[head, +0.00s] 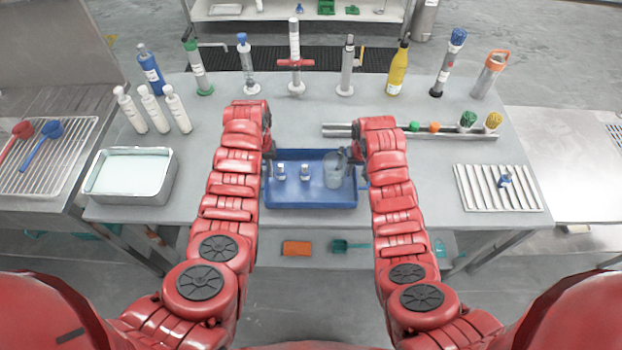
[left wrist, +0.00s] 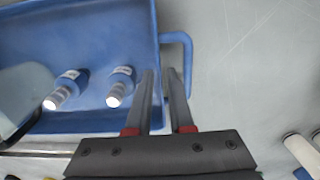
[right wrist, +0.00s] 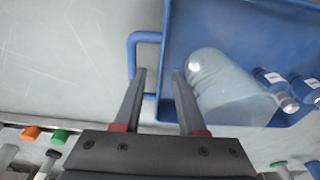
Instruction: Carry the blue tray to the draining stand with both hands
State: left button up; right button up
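The blue tray (head: 312,205) sits on the table between my arms. It holds two small white-and-blue bottles (head: 293,172) and a clear beaker (head: 333,172). My left gripper (left wrist: 162,72) is at the tray's left end, its fingers parted near the wall and looped handle (left wrist: 188,60). My right gripper (right wrist: 158,72) is parted at the other end, near the other handle (right wrist: 130,52). No grip on either handle shows. A pale ribbed rack (head: 478,190) at the right and a wire rack (head: 75,150) at the left both look like draining stands; I cannot tell which is meant.
A metal basin of pale liquid (head: 130,172) and white bottles (head: 130,108) stand left of my left arm. A long metal bar holder (head: 455,133) lies behind my right gripper. Several tubes and bottles line the back. The table between tray and ribbed rack is mostly clear.

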pick_arm(q)
jog(key=shift+f, duration=1.1)
pick_arm(e)
jog(key=shift+w+f, duration=0.2)
jog(key=shift+f, duration=0.9)
pick_arm(q)
grip_shut()
pick_arm(e)
jog(key=c, duration=0.4)
grip_shut()
